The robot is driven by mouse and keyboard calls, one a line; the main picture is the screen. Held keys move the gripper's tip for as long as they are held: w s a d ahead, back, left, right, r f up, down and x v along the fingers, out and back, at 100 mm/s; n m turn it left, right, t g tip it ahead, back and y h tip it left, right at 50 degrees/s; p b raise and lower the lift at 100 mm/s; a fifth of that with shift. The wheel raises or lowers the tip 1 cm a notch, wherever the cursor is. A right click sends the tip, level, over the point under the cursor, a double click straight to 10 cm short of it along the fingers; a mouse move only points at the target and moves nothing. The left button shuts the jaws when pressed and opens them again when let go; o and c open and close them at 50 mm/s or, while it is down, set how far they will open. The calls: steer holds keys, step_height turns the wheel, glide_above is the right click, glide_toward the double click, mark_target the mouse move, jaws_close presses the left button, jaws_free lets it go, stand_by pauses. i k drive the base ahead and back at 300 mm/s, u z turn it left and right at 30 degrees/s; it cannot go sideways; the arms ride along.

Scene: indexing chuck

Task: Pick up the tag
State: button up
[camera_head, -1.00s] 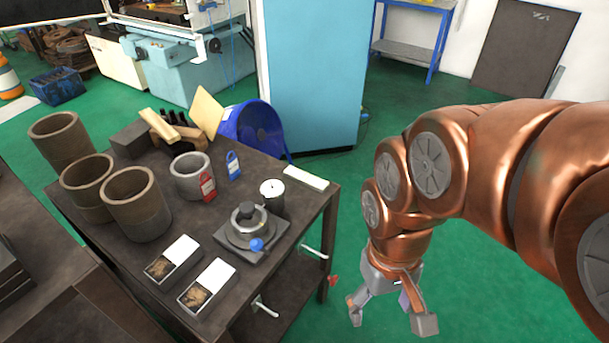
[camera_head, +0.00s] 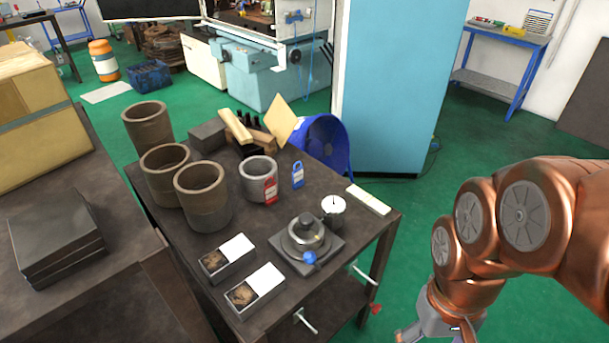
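Two padlock-shaped tags stand on the dark table (camera_head: 345,265). The red tag (camera_head: 270,191) is at the front right side of a grey ring (camera_head: 258,176), seeming to lean on it. The blue tag (camera_head: 297,175) stands just right of the ring, apart from it. I cannot tell which one the task means. My gripper (camera_head: 428,336) is low at the bottom edge, off the table's right side and well away from both tags. Its fingertips are mostly cut off by the frame, so its opening does not show.
An indexing chuck (camera_head: 307,234) with a blue knob, a white-topped cylinder (camera_head: 333,208) and two part boxes (camera_head: 256,293) occupy the table's front. Brown cylinders (camera_head: 202,195) stand left, wood blocks (camera_head: 236,126) behind. Green floor (camera_head: 430,210) is clear to the right.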

mark_target(298, 181)
steer(key=z, duration=1.75)
steer(key=i, duration=0.75)
steer(key=u, duration=3.8)
steer(key=i, duration=0.5)
steer(key=u, duration=0.05)
